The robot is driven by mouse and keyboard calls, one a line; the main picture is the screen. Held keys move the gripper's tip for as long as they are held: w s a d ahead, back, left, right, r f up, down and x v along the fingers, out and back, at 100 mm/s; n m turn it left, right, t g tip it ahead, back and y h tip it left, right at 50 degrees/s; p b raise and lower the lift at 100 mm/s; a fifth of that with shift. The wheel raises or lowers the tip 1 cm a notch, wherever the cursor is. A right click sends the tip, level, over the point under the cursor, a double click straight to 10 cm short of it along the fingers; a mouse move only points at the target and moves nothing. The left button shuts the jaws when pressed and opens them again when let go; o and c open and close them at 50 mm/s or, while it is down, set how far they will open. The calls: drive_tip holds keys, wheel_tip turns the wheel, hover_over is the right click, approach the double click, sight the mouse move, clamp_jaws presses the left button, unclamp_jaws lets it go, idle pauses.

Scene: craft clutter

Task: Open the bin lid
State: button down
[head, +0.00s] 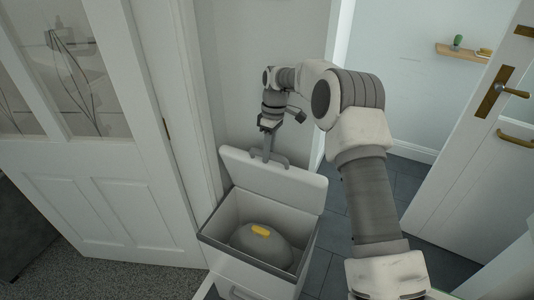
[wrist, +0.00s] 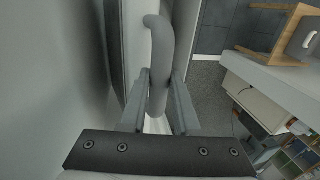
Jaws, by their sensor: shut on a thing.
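The white bin (head: 228,272) stands on the floor at the lower middle of the head view. Its lid (head: 297,189) is raised and tilted back at the far side, so the inside shows. A grey curved handle (head: 281,160) sits at the lid's upper edge. My gripper (head: 267,150) is at this handle from above. In the wrist view, the handle (wrist: 160,45) runs between the two fingers of my gripper (wrist: 160,95), which are shut on it.
A grey rounded thing (head: 277,250) with a yellow patch lies inside the bin. A white panelled door (head: 90,190) is at the left. Another white door (head: 455,190) with brass handles is at the right. A small wooden shelf (head: 461,52) hangs at the back.

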drive_tip(key=shift+s+d+f, duration=0.15)
drive_tip(key=shift+d+f, duration=0.1)
drive_tip(key=shift+f, duration=0.2)
drive_tip(key=c, duration=1)
unclamp_jaws()
drive_tip(key=shift+o, duration=1.4)
drive_tip(key=shift+f, duration=0.1)
drive_tip(key=shift+o, duration=0.3)
drive_tip(key=shift+a, duration=0.1)
drive_tip(key=shift+a+r, duration=0.1)
drive_tip(key=shift+r, duration=0.15)
drive_tip(key=shift+w+r, duration=0.2)
drive_tip(key=shift+r, duration=0.05)
drive_tip(key=v, duration=1.1)
drive_tip(key=shift+r+p, duration=0.2)
drive_tip(key=shift+p, duration=0.2)
drive_tip(key=shift+w, duration=0.1)
